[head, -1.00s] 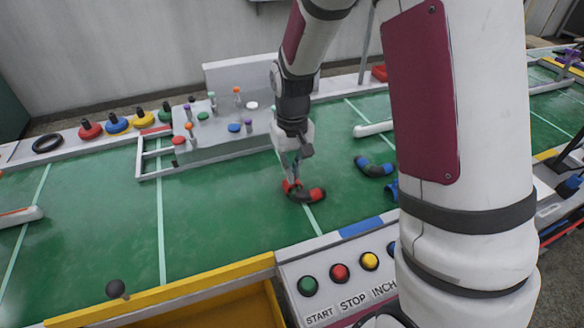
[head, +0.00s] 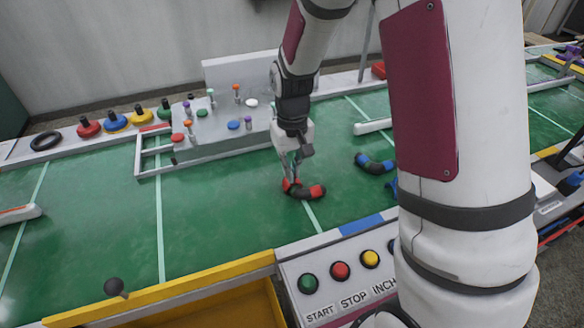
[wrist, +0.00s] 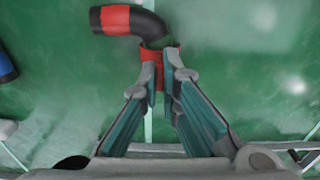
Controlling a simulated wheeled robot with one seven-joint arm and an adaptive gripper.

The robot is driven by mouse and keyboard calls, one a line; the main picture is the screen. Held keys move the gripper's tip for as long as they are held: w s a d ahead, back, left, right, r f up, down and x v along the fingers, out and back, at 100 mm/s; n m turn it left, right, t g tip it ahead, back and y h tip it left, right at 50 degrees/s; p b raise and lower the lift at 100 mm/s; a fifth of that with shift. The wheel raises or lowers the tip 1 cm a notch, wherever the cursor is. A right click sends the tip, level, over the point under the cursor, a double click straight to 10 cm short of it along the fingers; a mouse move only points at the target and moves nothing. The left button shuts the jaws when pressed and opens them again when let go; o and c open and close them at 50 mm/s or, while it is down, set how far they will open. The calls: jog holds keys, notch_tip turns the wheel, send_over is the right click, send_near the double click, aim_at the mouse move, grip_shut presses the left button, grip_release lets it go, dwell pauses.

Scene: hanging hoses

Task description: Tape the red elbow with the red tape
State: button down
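The red elbow (head: 304,191), a black bent hose piece with red ends, is on the green table below my arm. In the wrist view the elbow (wrist: 136,20) curves at the top, with one red end at upper left and the other at my fingertips. My gripper (head: 293,178) points down at its left red end. In the wrist view my gripper (wrist: 163,82) has a narrow gap with red between and behind its tips; whether they press on it I cannot tell. A round red piece with a black knob (head: 88,128), perhaps the red tape, stands at the back left.
Blue, yellow and green knobbed pieces (head: 139,117) and a black ring (head: 46,141) line the back edge. A grey pegged block (head: 220,130) is behind. A blue-ended elbow (head: 374,164) lies to the right, a button panel (head: 340,290) in front. The left table is mostly clear.

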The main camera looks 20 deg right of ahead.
jog(key=shift+f, duration=0.4)
dwell(0.3)
jog(key=c, duration=1.7)
grip_release()
jog(key=shift+r, duration=0.1)
notch_tip(320, 180, up, 11)
jog(key=s+r+t+p, duration=0.2)
jog(key=s+r+p, duration=0.3)
jog(key=s+r, duration=0.9)
jog(key=s+r+p, duration=0.2)
jog(key=s, duration=0.3)
jog(key=s+r+t+p, duration=0.1)
jog(key=s+r, duration=0.2)
jog(key=s, duration=0.2)
jog(key=s+r+t+p, duration=0.1)
jog(key=s+r+p, duration=0.1)
jog(key=s, duration=0.3)
jog(key=shift+d+r+p, duration=0.15)
jog(key=shift+r+p, duration=0.15)
jog(key=shift+r, duration=0.15)
